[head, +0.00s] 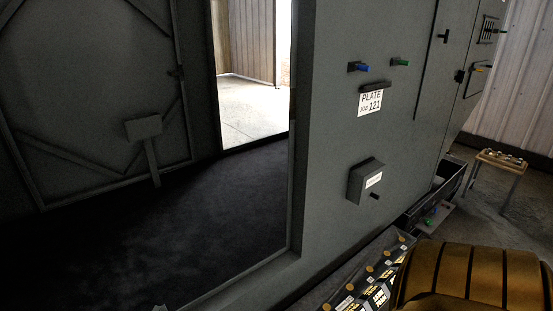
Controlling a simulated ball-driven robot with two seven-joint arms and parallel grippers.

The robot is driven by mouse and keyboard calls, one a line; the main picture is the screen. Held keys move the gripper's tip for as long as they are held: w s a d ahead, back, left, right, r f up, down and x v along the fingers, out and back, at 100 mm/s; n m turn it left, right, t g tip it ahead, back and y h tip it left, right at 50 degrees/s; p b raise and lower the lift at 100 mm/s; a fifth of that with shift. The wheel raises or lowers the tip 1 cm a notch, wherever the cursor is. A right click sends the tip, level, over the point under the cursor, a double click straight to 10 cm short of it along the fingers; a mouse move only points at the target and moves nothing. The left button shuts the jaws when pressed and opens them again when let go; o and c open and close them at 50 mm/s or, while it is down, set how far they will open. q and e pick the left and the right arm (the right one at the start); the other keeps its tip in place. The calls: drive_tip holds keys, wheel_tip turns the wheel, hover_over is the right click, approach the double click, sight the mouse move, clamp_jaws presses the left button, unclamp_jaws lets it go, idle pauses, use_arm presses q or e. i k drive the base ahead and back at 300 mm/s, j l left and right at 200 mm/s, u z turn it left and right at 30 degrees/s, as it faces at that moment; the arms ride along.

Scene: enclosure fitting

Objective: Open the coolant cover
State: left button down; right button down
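A small dark grey box (365,182) with a white label stands out from the grey enclosure wall (330,120), right of the picture's middle. The label's print is too small to read, so I cannot tell for sure that this is the coolant cover. Its front looks closed. A short dark knob (375,196) sticks out at its lower right. Neither of my grippers shows in the head view, and nothing is seen touching the box.
Above the box are a "PLATE JOB 121" sign (370,103), a blue-tipped peg (361,67) and a green-tipped peg (400,62). A dark open trough (428,205) runs along the wall's foot. A small table (502,160) stands at right. A wide opening shows a dark floor (190,230) at left.

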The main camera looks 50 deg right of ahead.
sight(365, 180)
drive_tip(key=z, duration=2.4)
